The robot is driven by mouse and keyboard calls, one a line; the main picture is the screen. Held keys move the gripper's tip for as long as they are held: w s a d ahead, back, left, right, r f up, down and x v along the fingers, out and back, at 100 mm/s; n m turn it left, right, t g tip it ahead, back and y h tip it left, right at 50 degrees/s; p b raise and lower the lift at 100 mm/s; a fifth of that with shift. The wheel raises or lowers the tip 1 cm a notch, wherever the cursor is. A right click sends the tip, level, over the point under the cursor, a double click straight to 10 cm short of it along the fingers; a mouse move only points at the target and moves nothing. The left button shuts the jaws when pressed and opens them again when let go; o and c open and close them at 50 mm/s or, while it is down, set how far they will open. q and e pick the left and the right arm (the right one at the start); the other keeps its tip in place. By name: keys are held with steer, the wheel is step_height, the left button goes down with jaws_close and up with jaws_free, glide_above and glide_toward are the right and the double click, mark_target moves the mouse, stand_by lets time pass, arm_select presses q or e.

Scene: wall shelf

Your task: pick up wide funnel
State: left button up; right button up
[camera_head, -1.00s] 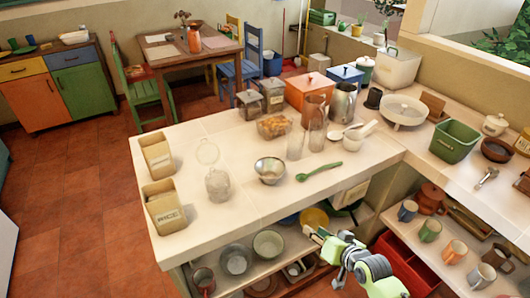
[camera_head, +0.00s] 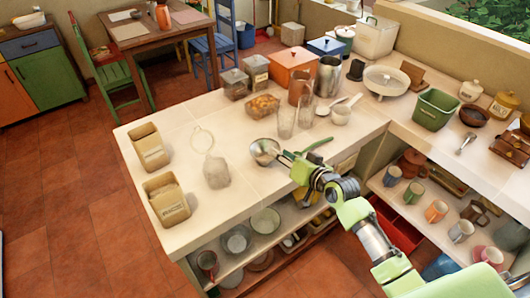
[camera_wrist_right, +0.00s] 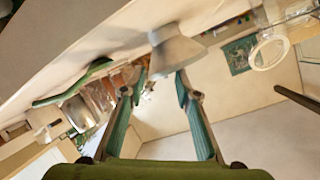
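The wide funnel appears to be the grey metal, bowl-like piece (camera_head: 264,150) on the counter, its wide mouth facing up. In the right wrist view the funnel (camera_wrist_right: 176,50) shows a narrow end toward the counter and a flared rim, just beyond the fingertips. My right gripper (camera_head: 290,165) is just right of it in the head view. In the right wrist view its two fingers (camera_wrist_right: 161,82) are apart with nothing held between them. Whether a finger touches the funnel cannot be told. My left gripper is not in view.
A green spoon (camera_head: 314,147) lies right of the funnel, near my gripper. A clear jar (camera_head: 216,172) stands to the left. Glass tumblers (camera_head: 286,122) stand behind. Pans and bowls (camera_head: 237,240) fill the shelf below the counter. The counter between jar and funnel is clear.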

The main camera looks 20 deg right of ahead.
mark_target(271, 145)
steer(key=shift+d+p+x, duration=0.15)
steer(key=shift+p+x, duration=0.2)
steer(key=shift+x, duration=1)
steer(key=shift+d+p+x, duration=0.15)
steer(key=shift+p+x, duration=0.15)
steer(key=shift+x, duration=1)
steer(key=shift+w+r, duration=0.1)
steer(key=shift+w, duration=0.05)
jaws_close()
